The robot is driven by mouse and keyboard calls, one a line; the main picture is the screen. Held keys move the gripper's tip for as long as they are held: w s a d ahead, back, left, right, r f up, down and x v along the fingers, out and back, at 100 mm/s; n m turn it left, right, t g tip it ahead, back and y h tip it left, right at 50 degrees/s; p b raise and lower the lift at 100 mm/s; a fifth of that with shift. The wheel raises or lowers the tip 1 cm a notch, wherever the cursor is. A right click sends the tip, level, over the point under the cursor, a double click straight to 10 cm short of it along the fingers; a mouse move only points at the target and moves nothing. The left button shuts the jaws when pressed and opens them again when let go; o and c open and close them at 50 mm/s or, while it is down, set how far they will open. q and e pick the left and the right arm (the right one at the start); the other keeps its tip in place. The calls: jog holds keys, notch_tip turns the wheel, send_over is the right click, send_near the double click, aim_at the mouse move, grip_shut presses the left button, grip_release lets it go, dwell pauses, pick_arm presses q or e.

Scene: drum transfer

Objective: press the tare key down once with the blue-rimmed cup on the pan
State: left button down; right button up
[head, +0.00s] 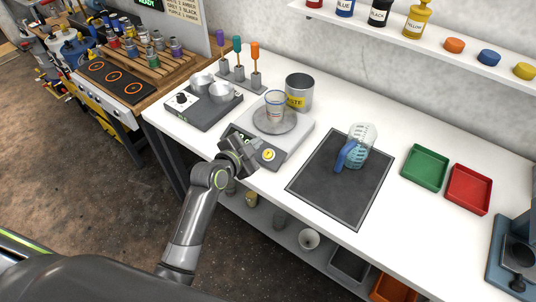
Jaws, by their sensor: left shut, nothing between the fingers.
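A clear cup with a blue rim (275,98) stands upright on the round pan (289,123) of a light grey scale (298,139). A round key with a yellow face (268,155) sits on the scale's front panel; I take it for the tare key. My left gripper (249,148) is shut and empty, just left of the key over the scale's front left part. It hides part of the front panel. I cannot tell whether it touches the scale. The key's face shows clear of the fingers. My right gripper is not in view.
A grey tin with a yellow label (299,92) stands close behind the cup. A two-cup device (204,103) is left of the scale. A dark mat (340,180) with a blue-handled jug (358,147) and green (425,167) and red (468,188) trays are to the right.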

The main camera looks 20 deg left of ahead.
aim_at(270, 150)
pick_arm(q)
jog(key=w+f+b, duration=0.1)
jog(key=f+b, duration=0.1)
jog(key=w+f+b, duration=0.1)
jog(key=f+b, duration=0.1)
jog(key=f, duration=0.1)
jog(key=w+d+f+b, duration=0.1)
jog(key=f+b, duration=0.1)
jog(key=shift+w+d+f, duration=0.1)
jog(key=shift+w+f, duration=0.05)
jog(key=shift+f, duration=0.1)
jog(key=shift+b, duration=0.35)
dwell(1.5)
jog(key=shift+w+f, duration=0.15)
jog(key=shift+f, duration=0.2)
jog(key=shift+w+d+f+b, duration=0.15)
jog(key=shift+f+b, duration=0.25)
jog(key=shift+b, duration=0.25)
dwell(0.4)
jog(key=shift+r, duration=0.1)
jog(key=shift+s+a+r+p, duration=0.2)
jog(key=shift+s+r+p, duration=0.15)
jog(key=shift+r+p, duration=0.35)
jog(key=r+p, duration=0.1)
jog(key=s+r+p, duration=0.1)
jog(key=r+p, duration=0.1)
jog(key=s+r+p, duration=0.1)
jog(key=shift+a+r, duration=0.25)
jog(key=shift+a, duration=0.1)
